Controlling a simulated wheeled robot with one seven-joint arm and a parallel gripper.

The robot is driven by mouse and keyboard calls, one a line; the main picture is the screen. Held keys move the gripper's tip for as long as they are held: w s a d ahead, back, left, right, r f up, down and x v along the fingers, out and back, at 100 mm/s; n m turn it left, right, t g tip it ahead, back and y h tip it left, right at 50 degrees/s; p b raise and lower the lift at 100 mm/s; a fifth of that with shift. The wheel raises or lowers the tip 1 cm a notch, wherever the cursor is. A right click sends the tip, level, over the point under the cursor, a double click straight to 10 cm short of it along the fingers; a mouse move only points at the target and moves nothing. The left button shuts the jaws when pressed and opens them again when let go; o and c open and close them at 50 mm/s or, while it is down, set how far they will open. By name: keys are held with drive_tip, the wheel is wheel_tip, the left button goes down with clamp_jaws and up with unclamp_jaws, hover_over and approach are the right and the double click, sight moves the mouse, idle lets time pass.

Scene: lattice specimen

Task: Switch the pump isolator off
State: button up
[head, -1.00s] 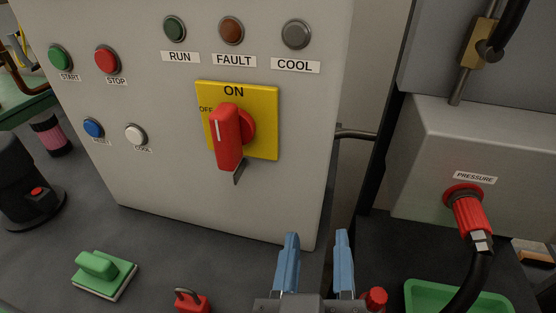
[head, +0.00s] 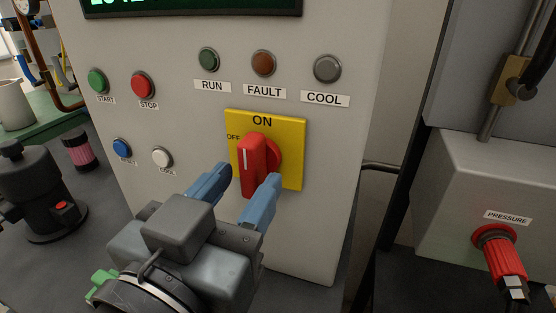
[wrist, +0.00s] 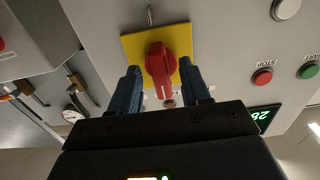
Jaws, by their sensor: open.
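The pump isolator is a red rotary handle (head: 252,165) on a yellow plate (head: 291,168) on the grey cabinet front. Its handle stands upright, with its white line toward the ON label; OFF is at the left. In the wrist view the red handle (wrist: 161,68) lies between and beyond the blue fingers, the picture being upside down. My gripper (head: 236,188) is open, its two blue fingers pointing at the handle from the front and below. In the head view the fingertips are near the handle's lower end. I cannot tell whether they touch it.
Above the isolator are RUN, FAULT and COOL lamps (head: 264,64). START and STOP buttons (head: 143,84) and a blue and a white button sit to the left. A red pressure connector (head: 498,255) with a hose is at the right. A black device (head: 38,195) stands left on the bench.

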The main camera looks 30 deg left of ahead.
drive_tip(key=shift+x, duration=0.75)
drive_tip(key=shift+c, duration=0.5)
clamp_jaws()
